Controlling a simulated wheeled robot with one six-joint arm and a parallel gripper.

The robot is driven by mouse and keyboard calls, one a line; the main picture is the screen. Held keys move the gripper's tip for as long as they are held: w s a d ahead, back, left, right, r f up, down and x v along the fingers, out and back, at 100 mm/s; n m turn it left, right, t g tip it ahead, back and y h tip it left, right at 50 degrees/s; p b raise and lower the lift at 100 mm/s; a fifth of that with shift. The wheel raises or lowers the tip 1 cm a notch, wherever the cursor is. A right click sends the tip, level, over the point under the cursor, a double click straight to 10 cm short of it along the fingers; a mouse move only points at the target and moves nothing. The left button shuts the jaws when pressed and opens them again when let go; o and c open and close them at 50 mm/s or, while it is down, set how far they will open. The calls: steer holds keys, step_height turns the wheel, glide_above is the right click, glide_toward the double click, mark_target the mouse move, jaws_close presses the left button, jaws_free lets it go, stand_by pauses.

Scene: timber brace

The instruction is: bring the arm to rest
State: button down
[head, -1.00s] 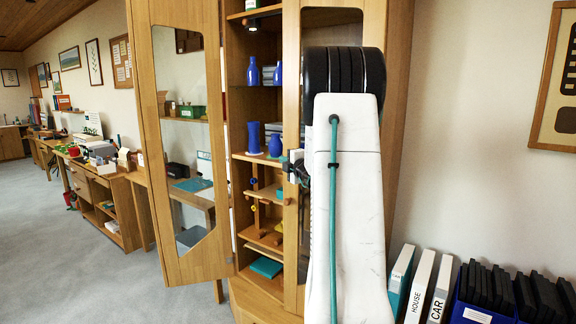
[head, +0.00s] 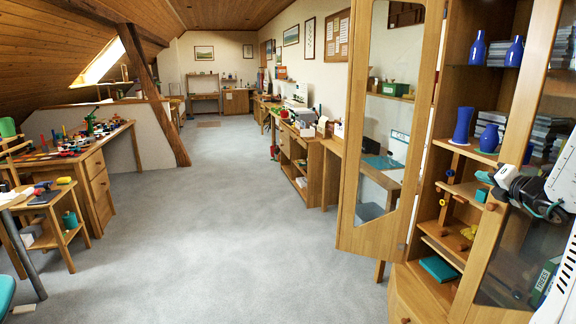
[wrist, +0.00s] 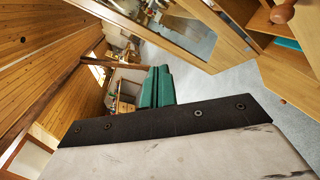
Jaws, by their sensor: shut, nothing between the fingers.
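My gripper (head: 486,178) shows at the right of the head view, in front of the open shelves of the tall wooden cabinet (head: 424,195). Its teal fingers (wrist: 158,72) also show in the wrist view, side by side and shut, with nothing between them. My white and black arm comes in from the right edge of the head view, and most of it is out of frame. Whether the gripper touches the cabinet I cannot tell.
The cabinet's left glass door (head: 388,130) stands open. Blue vases (head: 462,124) stand on its shelves. A workbench (head: 95,165) and a small side table (head: 45,215) stand at the left. A timber brace (head: 155,95) leans behind. The grey carpet (head: 230,240) is clear in the middle.

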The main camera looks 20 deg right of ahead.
steer(key=s+a+f+n+g+y, duration=0.1)
steer(key=s+a+n+g+y, duration=0.15)
steer(key=a+n, duration=0.75)
steer(key=s+a+f+n+g+y, duration=0.1)
steer(key=a+n+g+y, duration=0.3)
steer(key=a+n, duration=0.5)
steer(key=s+a+n+g+y, duration=0.25)
steer(key=a+n, duration=0.45)
steer(key=a, duration=0.6)
steer(key=s+a+n+g+h, duration=0.2)
steer(key=s+a+n+h, duration=0.1)
steer(key=s+a+n, duration=0.4)
steer(key=s+a+n+g+h, duration=0.3)
steer(key=s+a+n, duration=0.4)
steer(key=s+n, duration=0.5)
steer(key=shift+s+n+g, duration=0.3)
steer(key=shift+s+n, duration=0.1)
steer(key=shift+n, duration=0.7)
steer(key=shift+r, duration=0.1)
